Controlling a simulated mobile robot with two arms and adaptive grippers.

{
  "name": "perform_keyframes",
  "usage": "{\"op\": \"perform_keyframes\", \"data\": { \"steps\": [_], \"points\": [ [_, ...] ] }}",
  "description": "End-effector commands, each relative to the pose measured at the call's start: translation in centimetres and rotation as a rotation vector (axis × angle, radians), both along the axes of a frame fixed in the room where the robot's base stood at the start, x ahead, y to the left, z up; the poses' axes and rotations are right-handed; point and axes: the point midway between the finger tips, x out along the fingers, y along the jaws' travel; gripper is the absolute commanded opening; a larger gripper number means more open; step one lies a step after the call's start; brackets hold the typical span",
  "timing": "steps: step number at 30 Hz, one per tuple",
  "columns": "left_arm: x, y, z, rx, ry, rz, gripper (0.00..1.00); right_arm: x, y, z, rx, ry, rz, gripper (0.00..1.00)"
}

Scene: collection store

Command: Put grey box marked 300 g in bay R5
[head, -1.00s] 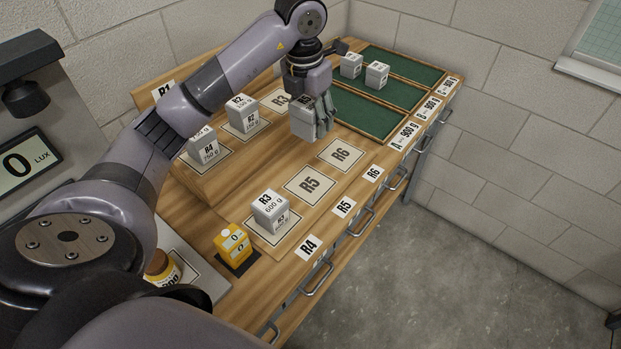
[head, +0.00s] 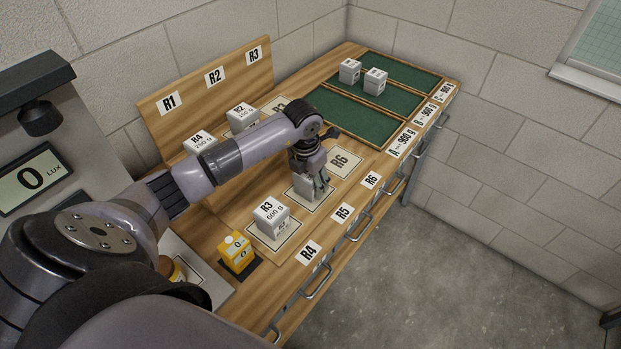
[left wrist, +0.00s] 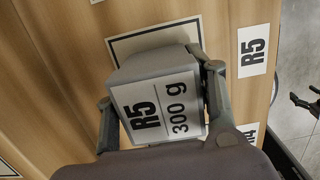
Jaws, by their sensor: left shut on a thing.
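The grey box marked R5 300 g (left wrist: 158,106) is between the fingers of my left gripper (head: 314,190), which is shut on it. In the head view the grey box (head: 304,183) is at the R5 bay (head: 299,197), partly hidden by the fingers. The bay's outlined mat (left wrist: 150,42) shows beyond the box in the left wrist view. I cannot tell whether the box touches the mat. The R5 edge label (head: 343,212) is in front of the bay.
A box marked R3 600 g (head: 271,216) stands in the bay to the left, at the R4 label (head: 309,252). Bay R6 (head: 343,161) is empty. Boxes marked R4 (head: 199,142) and R2 (head: 242,117) stand behind. Two boxes (head: 375,81) sit on the green trays. A yellow device (head: 236,251) is near the front left.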

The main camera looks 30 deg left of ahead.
Motion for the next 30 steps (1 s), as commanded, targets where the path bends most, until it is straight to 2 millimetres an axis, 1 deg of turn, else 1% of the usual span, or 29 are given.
{"op": "perform_keyframes", "data": {
  "steps": [7,11,12,20,30],
  "points": [
    [0.06,0.02,-0.07,0.0,-0.002,0.0,0.11,0.0,0.02,0.0,0.0,0.0,0.0,0.71],
    [0.06,0.03,-0.5,0.001,-0.002,0.0,0.11,-0.01,0.01,-0.42,0.0,0.001,0.0,0.71],
    [0.03,0.03,-0.42,0.001,-0.001,0.0,0.51,-0.01,0.01,-0.29,0.0,0.001,0.0,0.71],
    [0.01,0.02,-0.39,0.0,-0.001,0.0,0.69,-0.03,0.0,-0.25,0.0,0.001,0.001,0.71],
    [0.02,0.01,-0.22,0.0,-0.001,0.0,0.7,-0.04,-0.02,-0.1,0.0,0.001,0.001,0.71]
  ]
}}
